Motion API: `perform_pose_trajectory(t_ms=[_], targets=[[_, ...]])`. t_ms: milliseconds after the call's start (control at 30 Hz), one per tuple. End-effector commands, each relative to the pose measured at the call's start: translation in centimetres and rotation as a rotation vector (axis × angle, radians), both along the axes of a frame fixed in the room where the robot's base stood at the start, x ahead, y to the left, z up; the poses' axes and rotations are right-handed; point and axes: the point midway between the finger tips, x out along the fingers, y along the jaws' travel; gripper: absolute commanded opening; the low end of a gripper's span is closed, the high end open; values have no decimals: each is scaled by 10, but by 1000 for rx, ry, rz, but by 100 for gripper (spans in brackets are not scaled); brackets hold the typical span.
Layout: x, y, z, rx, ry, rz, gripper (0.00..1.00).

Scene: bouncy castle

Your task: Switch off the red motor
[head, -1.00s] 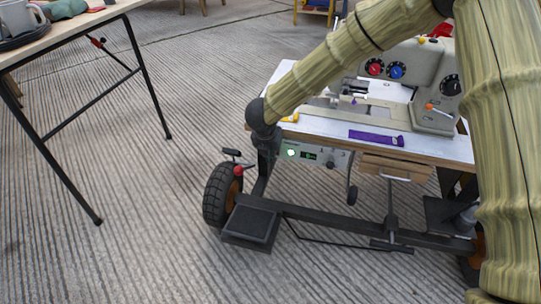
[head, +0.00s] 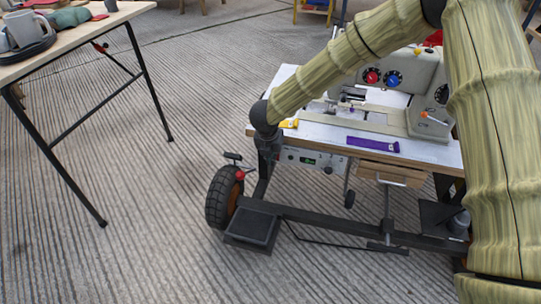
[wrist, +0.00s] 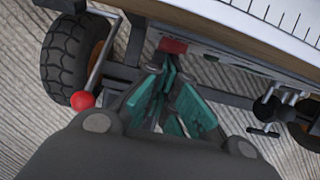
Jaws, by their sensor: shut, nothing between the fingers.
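A pale control box (head: 316,160) with a small lit green display and a dark knob hangs under the front edge of the sewing table. A red block (wrist: 172,46) shows under the table edge in the wrist view. My gripper (wrist: 166,75) is shut and empty, its teal fingertips just below that block; I cannot tell whether they touch. In the head view my gripper (head: 268,150) is a dark shape at the box's left end, hiding part of it. A red shape (head: 433,38) shows behind the sewing machine, partly hidden. I cannot tell which part is the red motor.
The sewing machine (head: 410,82) stands on the wheeled table (head: 325,133). A red-balled lever (head: 240,174) sits beside the black tyre (head: 219,197); the ball also shows close left of my gripper (wrist: 82,100). Ribbed floor is clear toward the left table (head: 70,45).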

Motion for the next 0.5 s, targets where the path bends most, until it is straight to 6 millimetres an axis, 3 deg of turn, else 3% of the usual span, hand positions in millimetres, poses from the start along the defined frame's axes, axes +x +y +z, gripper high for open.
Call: perform_pose_trajectory(t_ms=[500], targets=[[0, 0, 15, 0, 0, 0, 0]])
